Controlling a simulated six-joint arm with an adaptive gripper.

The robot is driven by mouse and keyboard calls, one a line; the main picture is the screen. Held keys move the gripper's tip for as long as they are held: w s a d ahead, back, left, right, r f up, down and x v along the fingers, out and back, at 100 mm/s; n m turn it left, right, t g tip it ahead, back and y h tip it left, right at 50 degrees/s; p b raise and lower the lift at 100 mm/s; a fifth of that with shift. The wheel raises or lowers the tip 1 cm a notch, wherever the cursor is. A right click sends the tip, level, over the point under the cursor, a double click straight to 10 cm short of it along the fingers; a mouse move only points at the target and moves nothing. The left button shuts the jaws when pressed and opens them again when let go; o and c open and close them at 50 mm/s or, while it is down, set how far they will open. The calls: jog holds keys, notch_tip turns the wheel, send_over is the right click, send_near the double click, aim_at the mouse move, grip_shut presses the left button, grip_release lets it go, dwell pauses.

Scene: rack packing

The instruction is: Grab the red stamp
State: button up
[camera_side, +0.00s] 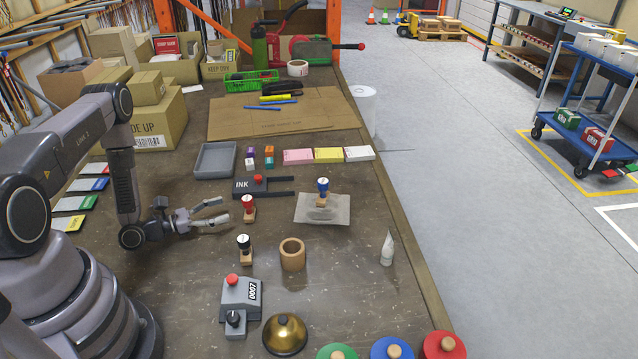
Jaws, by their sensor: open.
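A small gap seems to lie between the fingertips and the stamp.
An ink pad holder (262,187) lies close behind. A blue stamp (322,190) stands on a grey pad (335,212) to the right.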

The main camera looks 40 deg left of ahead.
aim_at(247, 198)
jog(key=shift+x, duration=3.6)
jog(key=shift+a, duration=0.1)
grip_shut()
